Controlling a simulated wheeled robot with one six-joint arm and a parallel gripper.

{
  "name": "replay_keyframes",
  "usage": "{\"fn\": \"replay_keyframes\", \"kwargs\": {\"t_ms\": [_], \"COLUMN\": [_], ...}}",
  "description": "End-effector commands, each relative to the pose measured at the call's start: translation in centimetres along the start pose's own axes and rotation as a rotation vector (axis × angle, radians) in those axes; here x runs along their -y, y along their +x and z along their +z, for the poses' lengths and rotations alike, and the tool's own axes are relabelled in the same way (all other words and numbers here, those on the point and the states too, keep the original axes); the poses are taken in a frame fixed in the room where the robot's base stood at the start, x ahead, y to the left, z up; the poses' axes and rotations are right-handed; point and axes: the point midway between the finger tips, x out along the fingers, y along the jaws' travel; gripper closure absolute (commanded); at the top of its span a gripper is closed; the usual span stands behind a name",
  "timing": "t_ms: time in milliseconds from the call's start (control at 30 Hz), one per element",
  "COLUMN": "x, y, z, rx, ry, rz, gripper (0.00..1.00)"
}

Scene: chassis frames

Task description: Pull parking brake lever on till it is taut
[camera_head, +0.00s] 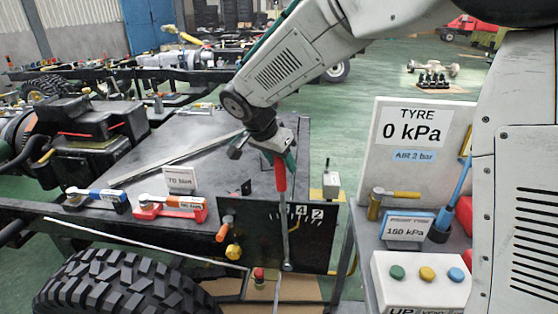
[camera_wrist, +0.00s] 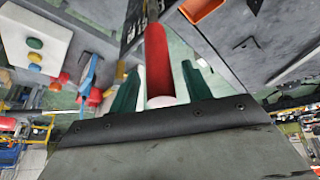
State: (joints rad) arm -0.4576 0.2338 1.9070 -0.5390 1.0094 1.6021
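The parking brake lever has a red grip (camera_head: 280,176) on a grey rod that runs down to a pivot low on a dark plate (camera_head: 258,238). It stands nearly upright. White tick marks and the numbers 4 and 2 show on the plate, to the right of the rod. My gripper (camera_head: 278,152) is at the top of the red grip. In the wrist view the red grip (camera_wrist: 158,58) lies between my two green fingers (camera_wrist: 160,82), with a visible gap on both sides. The fingers look open around it, and contact is not visible.
Orange (camera_head: 226,222) and yellow (camera_head: 234,251) knobs sit left of the lever. Torque tools (camera_head: 165,207) lie on the chassis deck. A tyre (camera_head: 125,285) is front left. At right stand a tyre gauge board (camera_head: 415,170) and a button box (camera_head: 425,282).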

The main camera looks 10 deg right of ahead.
Motion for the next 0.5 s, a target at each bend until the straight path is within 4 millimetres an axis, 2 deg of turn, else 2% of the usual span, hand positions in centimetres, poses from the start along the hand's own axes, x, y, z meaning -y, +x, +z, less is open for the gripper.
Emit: {"fn": "replay_keyframes", "kwargs": {"t_ms": [167, 500], "x": [0.1, 0.1], "y": [-0.7, -6.1], "z": [0.0, 0.0], "rx": [-0.001, -0.001], "ry": [0.0, 0.0], "rz": [-0.002, -0.004], "gripper": [0.51, 0.51]}}
